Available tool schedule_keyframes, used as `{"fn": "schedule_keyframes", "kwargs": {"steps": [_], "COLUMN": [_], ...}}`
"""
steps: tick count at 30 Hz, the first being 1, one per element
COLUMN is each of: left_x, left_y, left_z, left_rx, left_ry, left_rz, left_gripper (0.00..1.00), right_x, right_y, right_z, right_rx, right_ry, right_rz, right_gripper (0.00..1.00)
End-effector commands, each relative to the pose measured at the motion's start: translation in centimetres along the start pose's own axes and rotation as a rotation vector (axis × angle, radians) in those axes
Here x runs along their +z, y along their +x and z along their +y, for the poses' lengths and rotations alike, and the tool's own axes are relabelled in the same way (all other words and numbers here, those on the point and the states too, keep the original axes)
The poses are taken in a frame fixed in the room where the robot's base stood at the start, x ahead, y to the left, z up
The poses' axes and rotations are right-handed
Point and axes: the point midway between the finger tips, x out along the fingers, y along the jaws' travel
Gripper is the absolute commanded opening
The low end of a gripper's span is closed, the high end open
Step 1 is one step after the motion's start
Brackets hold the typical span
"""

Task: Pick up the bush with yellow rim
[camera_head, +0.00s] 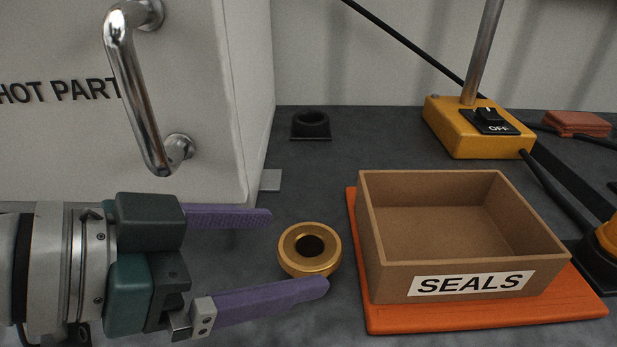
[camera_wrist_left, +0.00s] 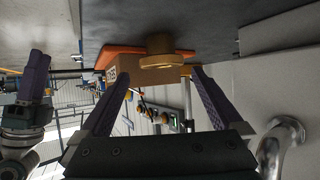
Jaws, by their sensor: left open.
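The bush with yellow rim (camera_head: 310,262) is a short golden ring with a dark hole, lying flat on the dark grey bench. It also shows in the left wrist view (camera_wrist_left: 160,61), ahead of the fingers. My left gripper (camera_head: 299,251) comes in from the left with its two purple fingers spread. Its tips reach the bush's left side, one behind it and one in front, with nothing gripped. In the left wrist view, part of my right gripper (camera_wrist_left: 36,76) shows at the left with one purple finger; its opening cannot be made out.
A brown open box labelled SEALS (camera_head: 391,285) stands on an orange mat (camera_head: 480,318) right of the bush. A white HOT PARTS cabinet (camera_head: 60,130) with a metal handle rises at back left. A black holder (camera_head: 311,126) and a yellow switch box (camera_head: 455,135) stand behind.

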Motion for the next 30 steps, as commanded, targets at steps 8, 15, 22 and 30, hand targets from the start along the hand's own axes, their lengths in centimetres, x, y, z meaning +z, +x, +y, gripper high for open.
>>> {"fn": "schedule_keyframes", "kwargs": {"steps": [8, 15, 22, 30], "left_x": [0.1, 0.1, 0.1, 0.1], "left_y": [3.9, 5.4, 5.4, 5.3], "left_z": [-0.2, -0.2, -0.2, -0.2], "left_rx": [0.001, -0.001, -0.001, -0.001], "left_ry": [-0.004, -0.001, -0.001, -0.001], "left_rz": [0.003, -0.002, -0.002, -0.002], "left_gripper": [1.0, 1.0, 0.9, 0.59], "right_x": [0.3, 0.3, 0.3, 0.3], "right_y": [1.0, 1.2, 1.1, 1.1], "right_z": [0.0, 0.0, 0.0, 0.0], "right_rx": [0.001, 0.002, 0.001, 0.001], "right_ry": [-0.001, -0.001, -0.002, -0.002], "right_rz": [0.001, 0.001, 0.001, 0.002], "right_gripper": [0.36, 0.36, 0.36, 0.36]}}
